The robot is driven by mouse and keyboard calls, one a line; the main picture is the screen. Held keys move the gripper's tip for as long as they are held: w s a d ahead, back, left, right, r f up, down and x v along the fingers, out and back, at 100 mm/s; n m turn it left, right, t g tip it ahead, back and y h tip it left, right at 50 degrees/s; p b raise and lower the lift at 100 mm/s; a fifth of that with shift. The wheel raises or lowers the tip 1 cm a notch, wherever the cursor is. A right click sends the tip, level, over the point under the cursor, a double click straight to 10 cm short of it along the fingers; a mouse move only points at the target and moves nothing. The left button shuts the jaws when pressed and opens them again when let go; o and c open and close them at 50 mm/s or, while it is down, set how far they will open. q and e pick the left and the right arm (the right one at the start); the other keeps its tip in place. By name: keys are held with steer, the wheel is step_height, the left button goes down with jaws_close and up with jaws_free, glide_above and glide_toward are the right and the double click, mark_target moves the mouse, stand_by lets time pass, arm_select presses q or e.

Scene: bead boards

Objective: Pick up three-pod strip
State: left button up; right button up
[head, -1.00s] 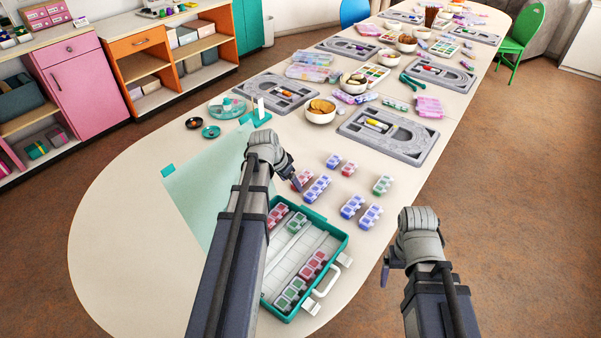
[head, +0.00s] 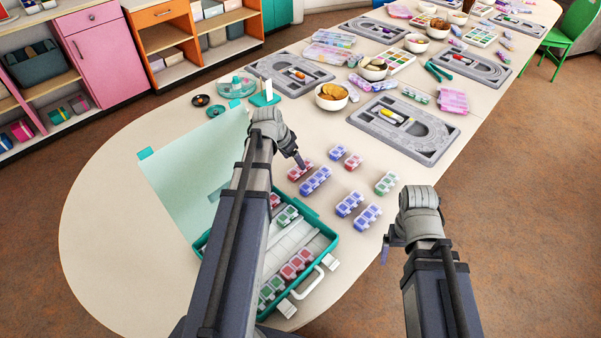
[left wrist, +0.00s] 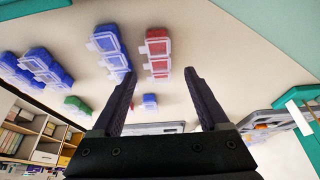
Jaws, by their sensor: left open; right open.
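A red pod strip (head: 299,172) lies on the table just by my left gripper (head: 300,162), which partly overlaps it in the head view. In the left wrist view the red strip (left wrist: 157,52) appears to have three pods and lies ahead of the open, empty fingers (left wrist: 160,73), roughly between their tips. A longer blue strip (head: 316,180) lies beside it and also shows in the left wrist view (left wrist: 110,47). Other strips are blue (head: 349,204), blue (head: 367,216) and green (head: 386,183). My right gripper (head: 384,252) is open, off the table's right edge.
A teal case (head: 329,243) with strips inside stands open under my left arm, its pale lid (head: 190,170) folded back. Small strips (head: 337,152) lie further back. A grey bead board (head: 440,140) and a bowl (head: 331,103) stand beyond. Table is clear at the left.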

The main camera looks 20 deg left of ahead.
arm_select(q)
steer(key=shift+b+x, duration=2.4)
steer(key=shift+x, duration=0.6)
steer(key=shift+w+r, duration=0.15)
steer(key=shift+w, duration=0.05)
jaws_close()
steer(key=shift+r, duration=0.1)
step_height(320, 180, up, 10)
steer(key=p, duration=1)
